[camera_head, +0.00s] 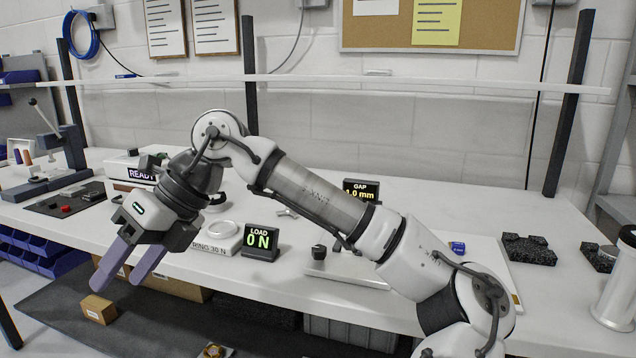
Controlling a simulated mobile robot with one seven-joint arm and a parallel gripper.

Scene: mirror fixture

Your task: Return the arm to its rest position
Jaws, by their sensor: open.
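My gripper (128,281) is at the left of the view, past the front edge of the workbench (500,208). Its two purple-grey fingers point down and to the left, spread apart, with nothing between them. My arm reaches from the lower right up to a raised bend at the upper left, then down to the gripper. It hides part of the bench behind it.
A display (262,241) reading "LOAD 0 N" stands beside a white ring fixture (218,238). A "GAP 1.0 mm" display (361,189) stands behind my arm. Small boxes lie below.

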